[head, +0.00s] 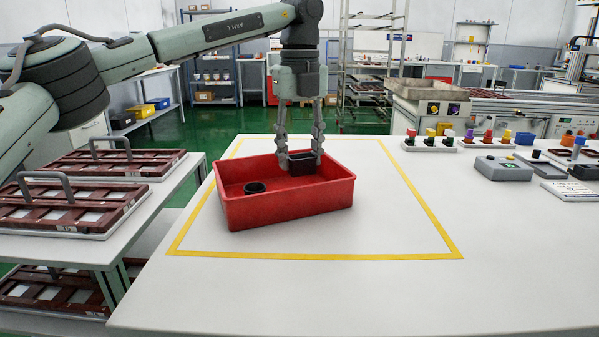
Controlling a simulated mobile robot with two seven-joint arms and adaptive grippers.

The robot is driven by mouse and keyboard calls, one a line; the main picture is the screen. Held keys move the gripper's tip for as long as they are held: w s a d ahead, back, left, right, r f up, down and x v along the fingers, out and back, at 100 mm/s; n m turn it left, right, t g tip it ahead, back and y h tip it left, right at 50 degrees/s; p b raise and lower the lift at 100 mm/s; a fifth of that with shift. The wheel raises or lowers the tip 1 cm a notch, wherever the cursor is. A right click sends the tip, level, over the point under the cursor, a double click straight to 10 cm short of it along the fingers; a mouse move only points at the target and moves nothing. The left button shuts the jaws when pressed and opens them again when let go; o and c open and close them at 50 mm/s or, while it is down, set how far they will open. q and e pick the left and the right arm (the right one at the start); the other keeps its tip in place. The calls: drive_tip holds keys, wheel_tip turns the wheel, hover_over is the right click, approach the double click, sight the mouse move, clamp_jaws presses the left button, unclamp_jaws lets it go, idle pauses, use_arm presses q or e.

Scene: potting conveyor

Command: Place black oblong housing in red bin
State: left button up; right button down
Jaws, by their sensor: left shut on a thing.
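The red bin (290,204) stands on the white table inside a yellow taped outline. My left gripper (301,158) points straight down over the back right part of the bin. It is shut on the black oblong housing (302,165), which it holds between its fingers at about the height of the bin's rim. I cannot tell whether the housing touches the bin. A round black part (255,187) lies in the left part of the bin. My right gripper is not in view.
Another black housing (583,172) stands at the table's right edge, near a grey box with a green panel (503,168) and several coloured buttons. Trays with brown frames (70,205) lie on a side table at left. The front of the white table (330,300) is clear.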

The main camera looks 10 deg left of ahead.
sight(300, 172)
use_arm(q)
drive_tip(key=shift+f, duration=2)
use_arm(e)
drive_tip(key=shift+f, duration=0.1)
use_arm(q)
drive_tip(key=shift+f, duration=0.2)
drive_tip(key=o, duration=0.9)
drive_tip(key=shift+r, duration=0.15)
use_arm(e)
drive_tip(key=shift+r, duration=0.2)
use_arm(q)
wheel_tip(300, 172, up, 12)
drive_tip(key=shift+r+p, duration=0.1)
drive_tip(key=shift+p, duration=0.25)
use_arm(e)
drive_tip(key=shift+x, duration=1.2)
